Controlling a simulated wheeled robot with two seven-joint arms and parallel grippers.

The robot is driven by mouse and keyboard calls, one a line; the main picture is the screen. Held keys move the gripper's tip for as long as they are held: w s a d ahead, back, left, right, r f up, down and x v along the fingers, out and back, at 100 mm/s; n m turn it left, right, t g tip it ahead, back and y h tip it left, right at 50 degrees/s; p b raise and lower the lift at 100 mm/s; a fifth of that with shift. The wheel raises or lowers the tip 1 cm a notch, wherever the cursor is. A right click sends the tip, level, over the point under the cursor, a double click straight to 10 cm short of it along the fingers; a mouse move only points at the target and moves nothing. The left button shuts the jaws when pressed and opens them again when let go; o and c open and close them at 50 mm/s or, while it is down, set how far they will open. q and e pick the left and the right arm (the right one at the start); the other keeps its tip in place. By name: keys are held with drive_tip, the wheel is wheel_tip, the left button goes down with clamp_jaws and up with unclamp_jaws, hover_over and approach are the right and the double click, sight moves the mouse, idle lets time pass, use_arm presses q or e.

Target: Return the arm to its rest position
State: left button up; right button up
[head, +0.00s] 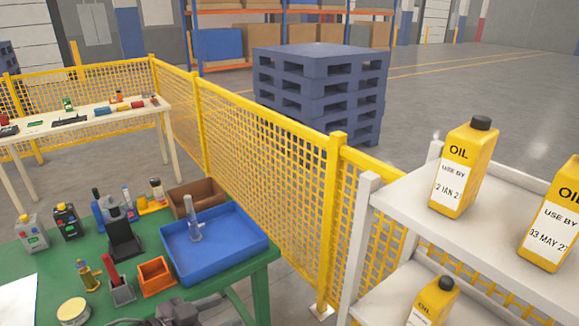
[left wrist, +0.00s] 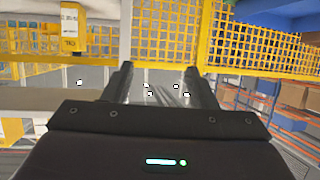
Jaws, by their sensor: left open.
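My left gripper (left wrist: 159,72) is open in the left wrist view, with its two dark fingers apart and nothing between them. In the head view, part of my left arm and gripper (head: 178,312) shows at the bottom edge, low by the front of the green table (head: 262,262). The fingertips are not clear there. My right gripper is in neither view.
A blue tray (head: 253,240) holding a clear part is on the table, among bins and bottles. A white shelf (head: 400,200) with yellow oil bottles (head: 463,168) stands right. Yellow mesh fencing (head: 262,130) runs behind. A gap separates table and shelf.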

use_arm(q)
drive_tip(key=w+a+f+n+y+b, duration=0.15)
drive_tip(key=a+f, duration=0.25)
drive_tip(key=f, duration=0.5)
drive_tip(key=a+f+n+y+b, duration=0.15)
drive_tip(key=a+f, duration=0.25)
drive_tip(key=f, duration=0.6)
drive_tip(key=w+a+f+n+y+b, duration=0.1)
drive_tip(key=a+f+n+y, duration=0.15)
drive_tip(key=a+f, duration=0.45)
drive_tip(key=s+f+n+g+y+b, duration=0.15)
drive_tip(key=s+f, duration=0.35)
drive_tip(key=f, duration=0.9)
drive_tip(key=s+f+g+y+b, duration=0.2)
drive_tip(key=s+f+g, duration=0.1)
drive_tip(key=s+f, duration=1.05)
drive_tip(key=s+d+f+g+b, duration=0.1)
drive_tip(key=s+d+f+g, duration=0.1)
drive_tip(key=s+f, duration=0.4)
drive_tip(key=s+d+f+g+b, duration=0.1)
drive_tip(key=s+d+f, duration=0.3)
drive_tip(key=s, duration=1)
wheel_tip(320, 180, down, 2)
drive_tip(key=shift+f+g+y, duration=0.15)
drive_tip(key=shift+g+y, duration=0.15)
drive_tip(key=shift+g, duration=0.25)
